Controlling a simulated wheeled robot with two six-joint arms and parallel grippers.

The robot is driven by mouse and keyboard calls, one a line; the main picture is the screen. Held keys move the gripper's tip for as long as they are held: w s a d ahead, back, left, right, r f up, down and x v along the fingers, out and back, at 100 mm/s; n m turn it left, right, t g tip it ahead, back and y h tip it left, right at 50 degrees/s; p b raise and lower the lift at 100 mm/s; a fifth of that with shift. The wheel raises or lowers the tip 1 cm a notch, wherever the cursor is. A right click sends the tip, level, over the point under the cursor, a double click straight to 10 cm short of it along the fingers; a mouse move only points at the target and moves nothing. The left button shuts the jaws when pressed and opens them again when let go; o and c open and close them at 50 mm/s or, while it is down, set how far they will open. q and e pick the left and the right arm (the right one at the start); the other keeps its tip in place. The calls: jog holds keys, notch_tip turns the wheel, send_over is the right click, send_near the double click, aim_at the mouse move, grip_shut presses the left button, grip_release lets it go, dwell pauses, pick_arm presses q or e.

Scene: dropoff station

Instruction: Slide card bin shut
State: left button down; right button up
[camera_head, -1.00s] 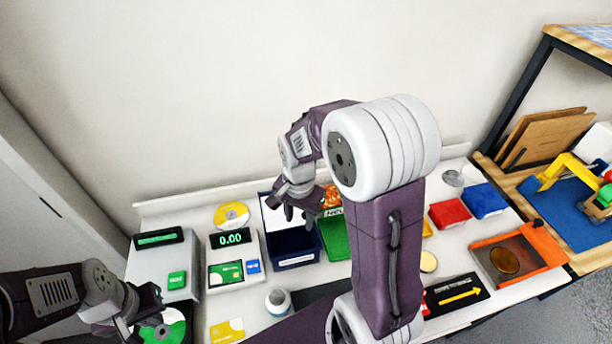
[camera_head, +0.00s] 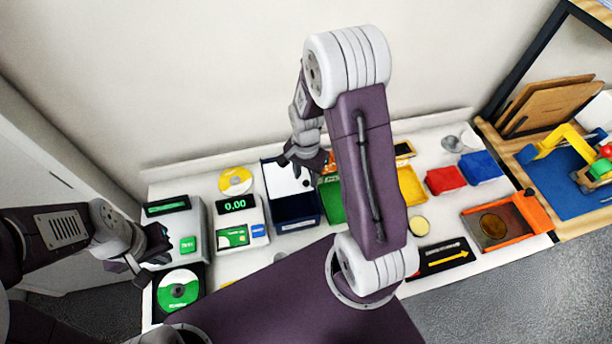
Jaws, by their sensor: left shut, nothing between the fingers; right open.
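A dark blue bin (camera_head: 298,226) with a pale front label stands near the back of the white counter. Which container is the card bin is not marked legibly; this one fits best. A white panel (camera_head: 279,180) with a dark spot fills its back part, and its front part looks open. My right gripper (camera_head: 299,174) is open above the bin's back, in front of the white panel; contact cannot be told. My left gripper (camera_head: 143,272) is shut and empty at the left, beside a black tray with a green disc (camera_head: 178,290).
A card terminal (camera_head: 237,205) reading 0.00 stands left of the bin, and a green bin (camera_head: 331,199) on its right. Red (camera_head: 445,180) and blue (camera_head: 480,167) packs and an orange-framed tray (camera_head: 530,212) lie further right. My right arm hides part of the counter.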

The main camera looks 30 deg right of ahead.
jog(key=shift+s+a+f, duration=0.1)
jog(key=shift+s+f, duration=0.1)
jog(key=shift+f, duration=0.35)
jog(key=shift+w, duration=0.1)
jog(key=shift+c, duration=1.2)
grip_shut()
jog(key=shift+w, duration=0.1)
